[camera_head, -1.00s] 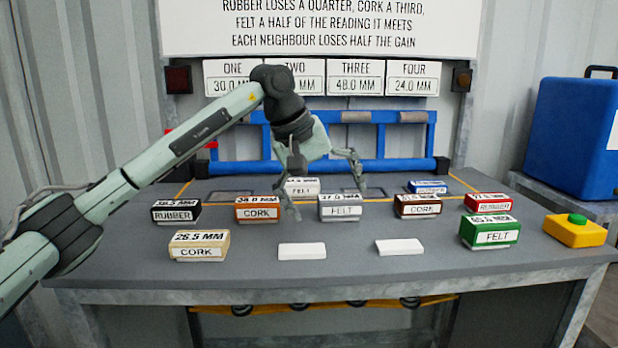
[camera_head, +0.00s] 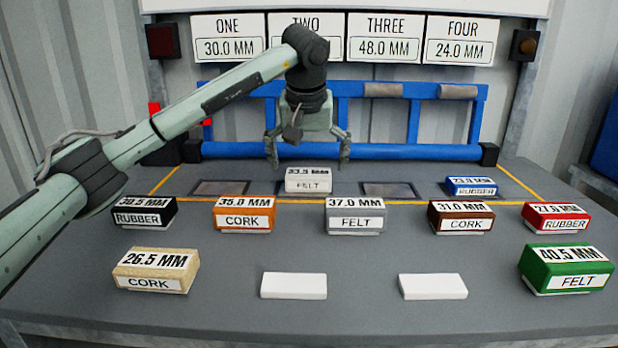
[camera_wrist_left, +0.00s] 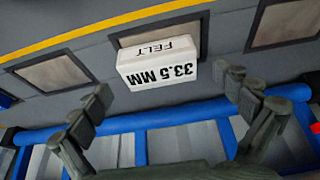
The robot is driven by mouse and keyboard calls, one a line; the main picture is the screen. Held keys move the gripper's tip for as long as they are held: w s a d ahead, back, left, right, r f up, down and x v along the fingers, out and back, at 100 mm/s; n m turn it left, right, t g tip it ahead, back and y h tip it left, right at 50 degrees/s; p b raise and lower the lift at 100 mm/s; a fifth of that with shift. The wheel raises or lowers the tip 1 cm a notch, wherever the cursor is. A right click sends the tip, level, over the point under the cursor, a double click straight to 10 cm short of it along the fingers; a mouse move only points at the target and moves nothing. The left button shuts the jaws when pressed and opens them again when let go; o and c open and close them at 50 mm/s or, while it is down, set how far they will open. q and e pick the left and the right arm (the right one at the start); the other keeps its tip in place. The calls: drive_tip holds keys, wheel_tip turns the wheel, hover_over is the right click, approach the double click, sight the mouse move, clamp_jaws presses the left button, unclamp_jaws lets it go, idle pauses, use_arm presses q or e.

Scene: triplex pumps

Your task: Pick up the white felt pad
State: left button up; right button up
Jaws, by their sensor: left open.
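The white felt pad (camera_head: 308,185), marked 33.5 MM, sits at the back of the bench in the head view. It also shows in the left wrist view (camera_wrist_left: 160,63), upside down, between the two sides of the gripper. My left gripper (camera_head: 307,160) is open and empty, pointing down, its fingers spread to either side of the pad's line. In the left wrist view its fingertips (camera_wrist_left: 168,92) stand apart from the pad, with no contact visible. My right gripper is not in view.
A blue rail (camera_head: 400,151) runs behind the pad. Dark square plates (camera_head: 388,190) lie beside it. In front stand a grey felt block (camera_head: 355,217), an orange cork block (camera_head: 244,214) and several other coloured blocks. Two blank white plates (camera_head: 293,286) lie near the front.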

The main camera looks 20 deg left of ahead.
use_arm(q)
drive_tip(key=shift+x, duration=1.25)
drive_tip(key=c, duration=1.2)
drive_tip(key=shift+w+r, duration=0.1)
drive_tip(key=shift+r, duration=0.05)
